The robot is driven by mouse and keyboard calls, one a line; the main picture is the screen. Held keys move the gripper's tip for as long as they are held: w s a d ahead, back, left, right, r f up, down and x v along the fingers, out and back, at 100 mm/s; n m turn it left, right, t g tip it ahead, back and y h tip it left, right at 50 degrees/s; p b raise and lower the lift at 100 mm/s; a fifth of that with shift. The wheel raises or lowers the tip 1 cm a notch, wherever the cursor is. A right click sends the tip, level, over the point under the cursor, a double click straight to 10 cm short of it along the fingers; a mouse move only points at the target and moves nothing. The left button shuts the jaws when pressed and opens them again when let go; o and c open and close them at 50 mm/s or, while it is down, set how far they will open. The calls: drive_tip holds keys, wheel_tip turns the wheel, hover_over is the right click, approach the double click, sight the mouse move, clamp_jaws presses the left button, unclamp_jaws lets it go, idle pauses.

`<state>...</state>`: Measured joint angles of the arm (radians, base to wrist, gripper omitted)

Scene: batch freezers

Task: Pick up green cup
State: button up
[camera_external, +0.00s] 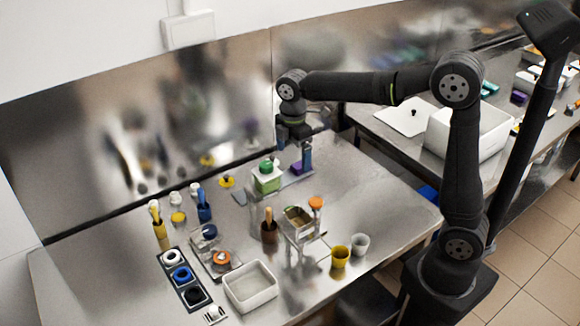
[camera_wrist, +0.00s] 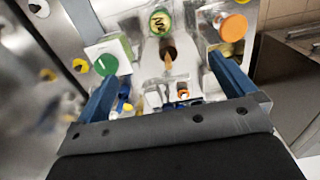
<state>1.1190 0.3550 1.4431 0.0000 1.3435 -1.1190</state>
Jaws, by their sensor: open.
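My gripper (camera_external: 297,155) hangs over the back of the steel table, fingers pointing down; one blue finger shows clearly there. In the wrist view my gripper (camera_wrist: 162,68) has its two blue fingers wide apart with nothing held between them. A round green thing with a dark marking (camera_wrist: 160,20) shows at the top middle, beyond the fingertips; it may be the green cup, but I cannot tell for certain. A white box with a round green top (camera_wrist: 105,64) is near the left finger. In the external view a green-and-white container (camera_external: 267,180) stands below and left of my gripper.
A brown holder with a wooden handle (camera_external: 269,232), a clear container (camera_external: 299,222), a yellow cup (camera_external: 340,258) and a pale cup (camera_external: 360,244) stand nearer the front. A white tray (camera_external: 250,286) lies front left. The table's right part is clear.

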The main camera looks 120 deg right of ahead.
idle(0.3)
drive_tip(key=c, duration=1.6)
drive_tip(key=shift+o, duration=0.2)
drive_tip(key=s+f+n+t, duration=0.2)
drive_tip(key=s+f+n, duration=0.35)
drive_tip(key=n, duration=0.95)
drive_tip(key=shift+w+a+f, duration=0.1)
drive_tip(key=shift+w+f, duration=0.45)
drive_tip(key=shift+f, duration=2.45)
drive_tip(key=shift+w+a+f, duration=0.1)
drive_tip(key=shift+w+f, duration=0.4)
drive_tip(key=shift+f, duration=2.55)
drive_tip(key=shift+w+a+f, duration=0.1)
drive_tip(key=shift+w+f, duration=0.45)
drive_tip(key=shift+f, duration=2.45)
